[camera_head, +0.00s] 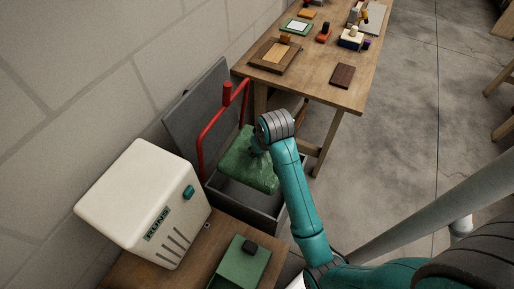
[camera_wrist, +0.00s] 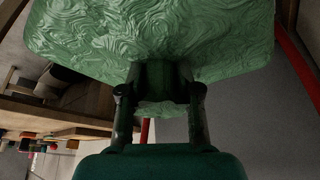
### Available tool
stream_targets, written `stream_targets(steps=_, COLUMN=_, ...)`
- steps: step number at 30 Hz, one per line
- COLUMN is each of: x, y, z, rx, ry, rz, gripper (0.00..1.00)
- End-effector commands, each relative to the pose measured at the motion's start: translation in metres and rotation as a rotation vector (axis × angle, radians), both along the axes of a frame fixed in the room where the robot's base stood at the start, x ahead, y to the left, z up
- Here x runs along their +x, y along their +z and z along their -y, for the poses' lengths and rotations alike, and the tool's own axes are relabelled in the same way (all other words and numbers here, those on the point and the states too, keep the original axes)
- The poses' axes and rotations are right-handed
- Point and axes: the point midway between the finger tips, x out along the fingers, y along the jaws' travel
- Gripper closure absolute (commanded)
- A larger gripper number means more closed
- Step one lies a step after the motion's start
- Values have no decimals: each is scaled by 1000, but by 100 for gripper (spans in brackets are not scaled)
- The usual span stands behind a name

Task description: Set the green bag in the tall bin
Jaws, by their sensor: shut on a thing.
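The green bag (camera_head: 248,168) hangs from my gripper (camera_head: 258,146) in the head view. It fills the upper part of the wrist view (camera_wrist: 150,35). My gripper (camera_wrist: 160,85) is shut on a narrow part of the bag between its two fingers. A grey bin (camera_head: 238,203) stands against the wall with its grey lid (camera_head: 197,108) raised behind it. The bag appears over the bin's opening and hides part of it. I cannot tell how far the bag is above or below the rim.
A red bar frame (camera_head: 205,143) rises at the bin's back and left. A wooden table (camera_head: 322,85) with several small items stands behind. Grey floor lies open at right.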

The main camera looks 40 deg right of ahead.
Motion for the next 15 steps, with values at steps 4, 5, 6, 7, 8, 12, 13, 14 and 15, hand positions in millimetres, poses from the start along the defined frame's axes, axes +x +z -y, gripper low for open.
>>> stream_targets(steps=4, x=-1, y=-10, z=0, rx=0, ry=0, rz=-2, gripper=100)
stream_targets(steps=5, x=-1, y=-13, z=0, rx=0, ry=0, rz=-2, gripper=100)
stream_targets(steps=6, x=-1, y=-17, z=0, rx=1, ry=0, rz=-3, gripper=100)
stream_targets(steps=7, x=-1, y=-20, z=0, rx=1, ry=0, rz=-4, gripper=100)
stream_targets(steps=8, x=-1, y=-23, z=0, rx=1, ry=0, rz=-3, gripper=100)
stream_targets(steps=12, x=-1, y=-37, z=0, rx=0, ry=0, rz=-2, gripper=100)
stream_targets(steps=13, x=-1, y=-40, z=0, rx=1, ry=0, rz=-3, gripper=100)
stream_targets(steps=14, x=-1, y=-44, z=0, rx=1, ry=0, rz=-3, gripper=100)
stream_targets(steps=15, x=-1, y=-47, z=0, rx=0, ry=0, rz=-2, gripper=100)
